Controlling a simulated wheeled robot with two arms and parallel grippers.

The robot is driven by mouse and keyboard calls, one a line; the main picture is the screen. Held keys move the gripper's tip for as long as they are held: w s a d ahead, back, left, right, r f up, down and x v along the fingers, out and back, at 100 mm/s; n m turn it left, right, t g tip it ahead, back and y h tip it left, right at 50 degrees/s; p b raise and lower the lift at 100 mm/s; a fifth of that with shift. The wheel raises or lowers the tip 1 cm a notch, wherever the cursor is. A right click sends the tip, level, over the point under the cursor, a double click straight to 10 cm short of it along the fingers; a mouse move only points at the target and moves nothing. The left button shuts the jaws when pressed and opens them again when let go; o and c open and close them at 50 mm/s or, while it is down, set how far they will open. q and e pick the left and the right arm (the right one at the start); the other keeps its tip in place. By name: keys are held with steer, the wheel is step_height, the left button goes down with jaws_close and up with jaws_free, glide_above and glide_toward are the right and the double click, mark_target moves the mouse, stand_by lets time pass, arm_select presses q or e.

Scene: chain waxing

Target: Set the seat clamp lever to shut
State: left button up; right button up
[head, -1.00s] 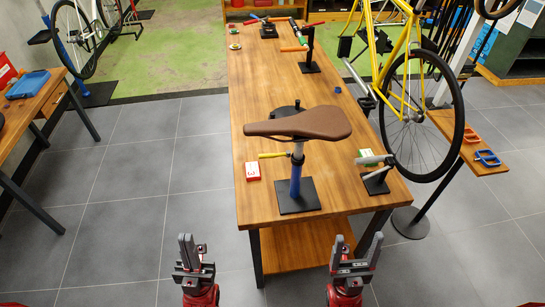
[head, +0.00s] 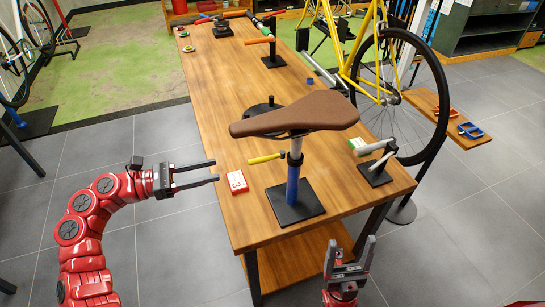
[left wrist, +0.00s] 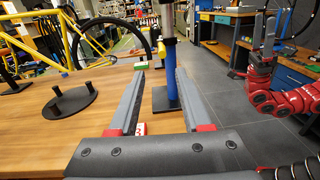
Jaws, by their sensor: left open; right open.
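The yellow seat clamp lever (head: 266,158) sticks out to the left from the seat post stand, below the brown saddle (head: 296,112). The lever looks roughly level. The blue seat tube (head: 292,180) stands upright on a black base plate (head: 295,205). My left gripper (head: 215,171) is open and empty, left of the lever and apart from it, near the table's left edge. My right gripper (head: 350,250) is open and empty, in front of the table.
A red-and-white box marked 3 (head: 237,181) lies by the left fingertips. A black round stand (head: 262,110) is behind the saddle. A grey lever on a black stand (head: 376,165) and a green box (head: 357,144) are at right. The tabletop's left middle is clear.

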mark_target(265, 160)
arm_select(q)
steer(key=p+x, duration=0.1)
steer(key=x, duration=0.4)
steer(key=p+x, duration=0.2)
steer(key=x, duration=0.3)
steer(key=p+x, duration=0.1)
steer(key=x, duration=0.4)
steer(key=shift+s+d+r, duration=0.15)
steer(key=shift+d+r, duration=0.05)
steer(key=shift+d, duration=0.25)
steer(key=shift+d+f+p, duration=0.1)
steer(key=shift+d+p, duration=0.2)
steer(key=shift+d, duration=0.2)
jaws_close()
steer(key=shift+f, duration=0.15)
